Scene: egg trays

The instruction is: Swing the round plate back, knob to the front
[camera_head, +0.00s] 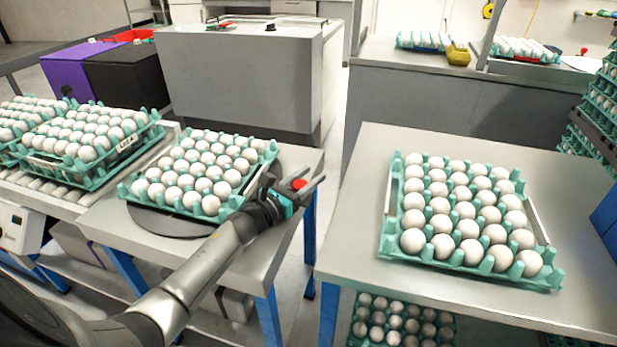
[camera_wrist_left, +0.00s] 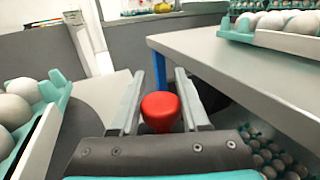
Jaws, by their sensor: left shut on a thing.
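The dark round plate (camera_head: 165,222) lies on the small left table, under a teal tray of white eggs (camera_head: 128,190). The red knob (camera_head: 299,184) is at the plate's right side, by the table's right edge. My left gripper (camera_head: 305,186) reaches over the front of the table and is shut on the knob. In the left wrist view the red knob (camera_wrist_left: 160,108) sits between the two grey fingers (camera_wrist_left: 158,100). Where the knob joins the plate is hidden by the gripper. My right gripper is not in view.
A second table (camera_head: 345,225) on the right holds another egg tray (camera_head: 395,200), with a floor gap between the tables. Stacked egg trays (camera_head: 85,180) stand on a roller conveyor at the left. A grey cabinet (camera_head: 230,80) stands behind.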

